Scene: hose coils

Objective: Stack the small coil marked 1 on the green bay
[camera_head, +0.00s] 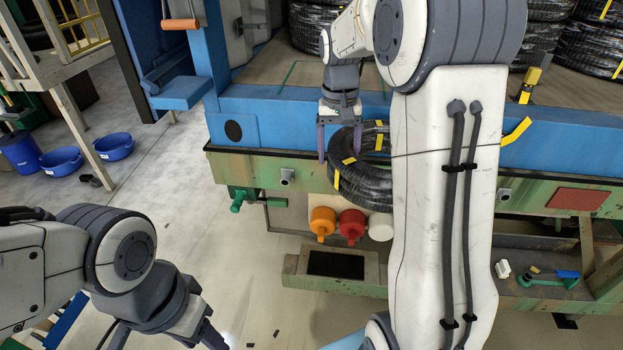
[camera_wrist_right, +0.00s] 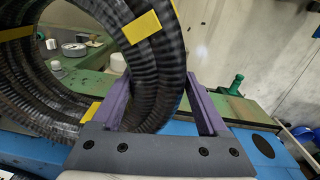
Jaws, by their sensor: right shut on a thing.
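My right gripper (camera_head: 340,146) is shut on a black ribbed coil (camera_head: 368,187) with yellow tape bands. It holds the coil tilted at the front edge of the blue table, over the green ledge. In the right wrist view, the purple fingers of the right gripper (camera_wrist_right: 160,108) stand on both sides of the ring wall of the coil (camera_wrist_right: 155,75). No number is readable on it. A green outline (camera_head: 288,76) on the table top, partly hidden by my right arm, looks like the green bay; no coil shows inside its visible part. My left gripper (camera_head: 214,341) is at the bottom edge, partly cut off.
Larger black coils (camera_head: 318,25) are stacked at the back, with more at the upper right (camera_head: 592,45). A blue post (camera_head: 209,45) rises at the table's left end. Blue tubs (camera_head: 114,146) stand on the floor at left. Orange and red fittings (camera_head: 351,226) sit below the coil.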

